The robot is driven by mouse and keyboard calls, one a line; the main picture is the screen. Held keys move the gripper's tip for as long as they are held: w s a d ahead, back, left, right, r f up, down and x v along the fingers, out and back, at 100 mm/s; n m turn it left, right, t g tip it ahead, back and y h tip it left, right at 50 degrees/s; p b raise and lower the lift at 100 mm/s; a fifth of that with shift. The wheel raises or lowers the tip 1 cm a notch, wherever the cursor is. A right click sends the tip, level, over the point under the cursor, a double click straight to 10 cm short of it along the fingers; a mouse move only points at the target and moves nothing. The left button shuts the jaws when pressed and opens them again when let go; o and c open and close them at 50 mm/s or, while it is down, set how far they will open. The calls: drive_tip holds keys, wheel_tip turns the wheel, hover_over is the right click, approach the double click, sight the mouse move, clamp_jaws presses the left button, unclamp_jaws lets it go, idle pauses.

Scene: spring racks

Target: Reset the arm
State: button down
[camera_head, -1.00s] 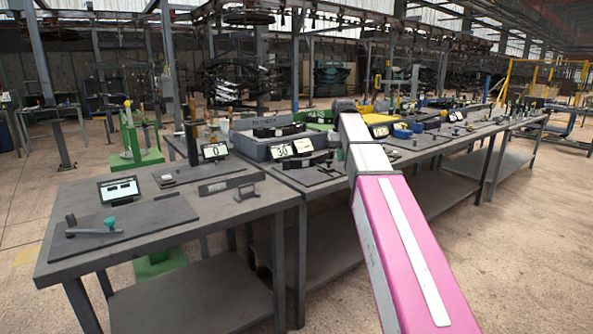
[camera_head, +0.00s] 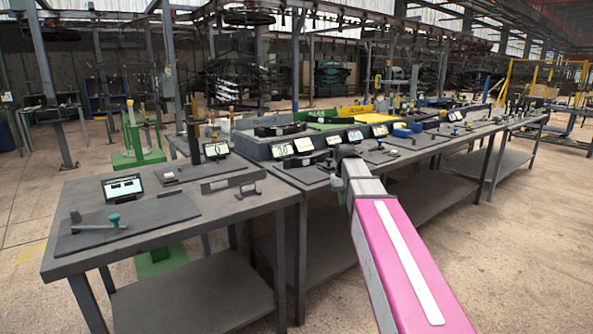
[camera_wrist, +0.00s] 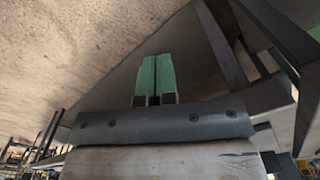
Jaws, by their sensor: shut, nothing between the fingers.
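My arm, pink with a white stripe and a pale grey end section, reaches from the lower right towards the front edge of the long workbench (camera_head: 352,192) in the head view. Concrete floor and a dark grey bench-like surface lie beyond the fingertips.
A grey table (camera_head: 150,240) at left holds a tablet display (camera_head: 122,188) and a lever fixture (camera_head: 112,222). Grey, green and yellow bins (camera_head: 262,145) and number displays (camera_head: 283,150) line the bench. Open floor (camera_head: 500,260) lies at right.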

drive_tip(key=s+f, duration=1)
drive_tip(key=f, duration=0.3)
drive_tip(key=s+d+f, duration=0.1)
drive_tip(key=s+f, duration=0.9)
drive_tip(key=f, duration=0.3)
drive_tip(key=shift+d+m, duration=0.3)
drive_tip(key=shift+m, duration=0.1)
drive_tip(key=shift+s, duration=0.1)
